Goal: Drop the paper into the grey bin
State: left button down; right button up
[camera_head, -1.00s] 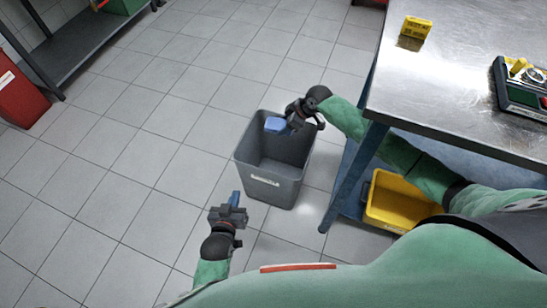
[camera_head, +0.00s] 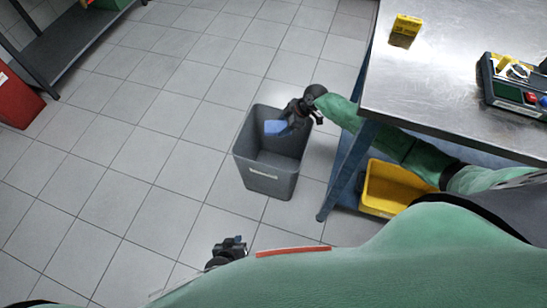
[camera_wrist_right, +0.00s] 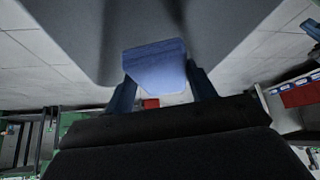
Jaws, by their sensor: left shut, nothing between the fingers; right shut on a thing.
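The grey bin (camera_head: 270,182) stands on the tiled floor left of the metal table. It is open at the top and looks empty inside. My right gripper (camera_head: 289,124) is at the bin's upper right rim, shut on the blue paper (camera_head: 275,128). The paper hangs over the bin's opening. In the right wrist view the blue paper (camera_wrist_right: 155,66) sits between the two fingers, with the bin's grey wall (camera_wrist_right: 75,30) around it. My left gripper (camera_head: 230,244) is low in the head view, apart from the bin, shut and empty, partly hidden by my body.
The metal table (camera_head: 440,90) stands right of the bin. It bears a yellow box (camera_head: 406,26) and a tray of parts (camera_head: 515,88). A yellow bin (camera_head: 392,190) sits on its lower shelf. A red container (camera_head: 17,98) is far left. The floor left of the bin is clear.

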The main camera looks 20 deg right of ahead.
jog(key=shift+f+b, duration=1.5)
jog(key=shift+f, duration=0.55)
jog(key=o, duration=1)
jog(key=shift+o, duration=0.2)
jog(key=v, duration=0.7)
jog(key=shift+d+r, duration=0.2)
jog(key=shift+r, duration=0.1)
